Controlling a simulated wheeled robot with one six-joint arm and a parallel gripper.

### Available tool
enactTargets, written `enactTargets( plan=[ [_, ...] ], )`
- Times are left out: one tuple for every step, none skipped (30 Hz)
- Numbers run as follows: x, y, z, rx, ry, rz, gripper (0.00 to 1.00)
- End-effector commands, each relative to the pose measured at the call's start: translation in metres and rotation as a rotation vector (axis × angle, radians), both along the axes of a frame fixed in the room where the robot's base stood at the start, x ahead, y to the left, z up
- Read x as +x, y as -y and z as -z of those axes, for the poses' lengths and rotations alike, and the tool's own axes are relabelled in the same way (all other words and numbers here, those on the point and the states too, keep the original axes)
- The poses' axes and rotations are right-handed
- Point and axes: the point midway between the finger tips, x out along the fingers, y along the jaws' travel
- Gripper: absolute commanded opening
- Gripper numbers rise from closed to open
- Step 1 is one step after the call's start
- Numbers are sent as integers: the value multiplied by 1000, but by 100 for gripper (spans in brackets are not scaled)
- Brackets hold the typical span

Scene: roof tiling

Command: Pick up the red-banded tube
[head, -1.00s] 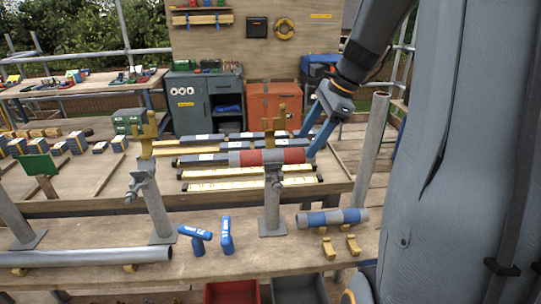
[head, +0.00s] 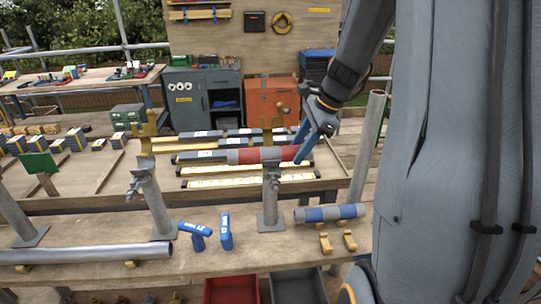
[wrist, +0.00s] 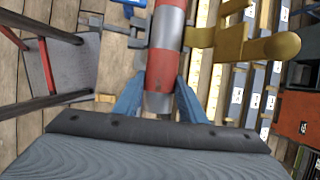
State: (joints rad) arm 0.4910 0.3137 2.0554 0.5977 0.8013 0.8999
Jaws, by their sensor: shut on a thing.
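The red-banded tube (head: 246,156) is grey with red bands and lies roughly level at the top of a grey stand (head: 270,200) with a yellow fork (head: 278,117). I cannot tell whether the stand still bears its weight. My gripper (head: 300,155) is at the tube's right end, its blue fingers shut on it. In the wrist view, the tube (wrist: 168,50) runs away from me between the fingers (wrist: 160,105), with the yellow fork (wrist: 228,45) close on its right. The gripped part is partly hidden in the head view.
A blue-banded tube (head: 330,214) lies on the front bench (head: 110,276). Blue tools (head: 225,232) stand left of the grey stand. A second forked stand (head: 155,205) is farther left. A tall grey post (head: 368,150) rises right of my gripper.

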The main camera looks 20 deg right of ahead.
Motion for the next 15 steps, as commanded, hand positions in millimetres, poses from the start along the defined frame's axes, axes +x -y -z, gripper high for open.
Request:
enactTargets(
  plan=[
    [0, 0, -1, 0, 1, 0, 2],
    [0, 0, -1, 0, 1, 0, 2],
    [0, 0, -1, 0, 1, 0, 2],
    [0, 0, -1, 0, 1, 0, 2],
    [0, 0, -1, 0, 1, 0, 2],
    [0, 0, -1, 0, 1, 0, 2],
    [1, 0, -1, 0, 1, 0, 2],
    [1, 0, -2, -1, 2, 0, 2],
    [1, 0, -4, -1, 3, 0, 2],
    [1, 0, -7, -1, 4, 1, 2],
    [2, 0, -10, -1, 5, 1, 2],
    [2, 0, -15, 0, 6, 1, 2],
    [2, 0, -20, -2, 6, 0, 2],
    [2, 1, -25, -3, 6, 0, 2],
    [2, 0, -33, -3, 6, 0, 2]
  ],
)
